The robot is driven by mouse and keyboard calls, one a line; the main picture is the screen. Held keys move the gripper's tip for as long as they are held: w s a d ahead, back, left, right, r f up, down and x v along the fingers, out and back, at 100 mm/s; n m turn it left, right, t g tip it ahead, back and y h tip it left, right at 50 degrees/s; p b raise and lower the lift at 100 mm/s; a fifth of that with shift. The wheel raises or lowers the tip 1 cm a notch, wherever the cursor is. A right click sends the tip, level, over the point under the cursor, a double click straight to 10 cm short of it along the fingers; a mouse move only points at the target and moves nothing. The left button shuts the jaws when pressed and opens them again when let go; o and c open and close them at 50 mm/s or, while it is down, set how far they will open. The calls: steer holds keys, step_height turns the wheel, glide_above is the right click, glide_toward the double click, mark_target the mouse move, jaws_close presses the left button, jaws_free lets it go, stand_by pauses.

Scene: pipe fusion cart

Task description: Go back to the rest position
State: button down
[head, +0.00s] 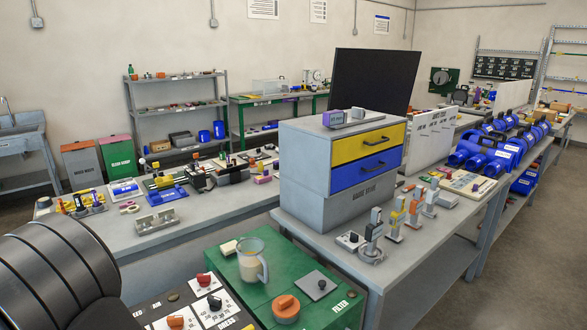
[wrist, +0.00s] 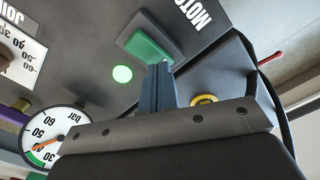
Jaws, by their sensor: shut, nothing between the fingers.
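In the wrist view my gripper (wrist: 159,68) is shut, its blue-grey fingers together with nothing between them. Its fingertips are close to a green rectangular block (wrist: 147,47) on a dark panel (wrist: 105,50); I cannot tell whether they touch it. I cannot make out my gripper in the head view.
A dial gauge (wrist: 45,140) is at lower left of the wrist view. A red lever (wrist: 270,57) is at right. In the head view, a green cabinet (head: 232,290) carries a jug (head: 252,261). A grey drawer unit (head: 300,170) stands on the bench behind.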

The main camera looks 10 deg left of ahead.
steer(key=w+d+r+n, duration=0.2)
steer(key=r, duration=1.1)
steer(key=w+d+r+n+g+y, duration=0.1)
steer(key=w+d+r+n, duration=0.1)
steer(key=r, duration=1.1)
steer(key=shift+w+n, duration=0.4)
steer(key=shift+w, duration=0.25)
